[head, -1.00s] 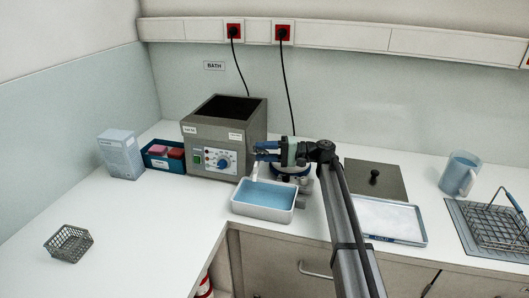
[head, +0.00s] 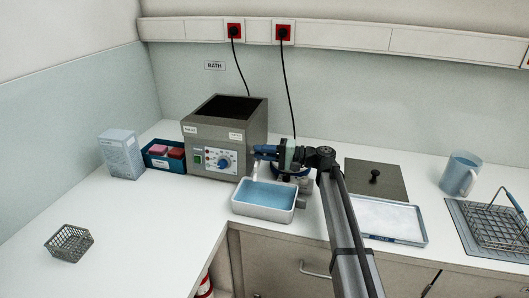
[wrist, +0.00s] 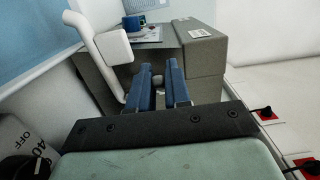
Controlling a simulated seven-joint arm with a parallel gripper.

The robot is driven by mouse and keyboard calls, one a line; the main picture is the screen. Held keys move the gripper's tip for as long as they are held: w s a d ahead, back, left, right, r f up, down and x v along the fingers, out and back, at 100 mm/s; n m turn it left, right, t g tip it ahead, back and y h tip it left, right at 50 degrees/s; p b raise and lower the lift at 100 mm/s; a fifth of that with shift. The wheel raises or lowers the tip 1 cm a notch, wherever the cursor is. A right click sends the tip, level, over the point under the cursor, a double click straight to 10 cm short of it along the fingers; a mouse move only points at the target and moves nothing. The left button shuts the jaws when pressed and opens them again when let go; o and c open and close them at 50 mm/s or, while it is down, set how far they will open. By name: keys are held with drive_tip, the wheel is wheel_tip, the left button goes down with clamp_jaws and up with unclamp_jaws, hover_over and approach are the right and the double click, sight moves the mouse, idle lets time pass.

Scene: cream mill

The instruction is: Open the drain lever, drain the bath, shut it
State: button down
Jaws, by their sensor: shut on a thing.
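The bath (head: 225,120) is a grey box with a dark open top, a dial and a green switch on its front. A pale drain spout (head: 256,172) hangs at its right side, and shows as a bent white pipe in the wrist view (wrist: 112,48). My gripper (head: 257,152) reaches in from the right, beside the bath; its blue fingers (wrist: 161,84) are shut on the drain lever (wrist: 158,81). Only a small rounded grey bit of the lever shows between them.
The left counter is mostly clear around a small basket (head: 68,243).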

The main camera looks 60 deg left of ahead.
drive_tip(key=shift+s+m+t+y, duration=0.2)
drive_tip(key=shift+m+t+y, duration=0.3)
drive_tip(key=shift+y, duration=0.1)
drive_tip(key=c, duration=1.2)
unclamp_jaws()
drive_tip(key=shift+o, duration=0.2)
drive_tip(key=v, duration=1.4)
drive_tip(key=shift+s, duration=0.1)
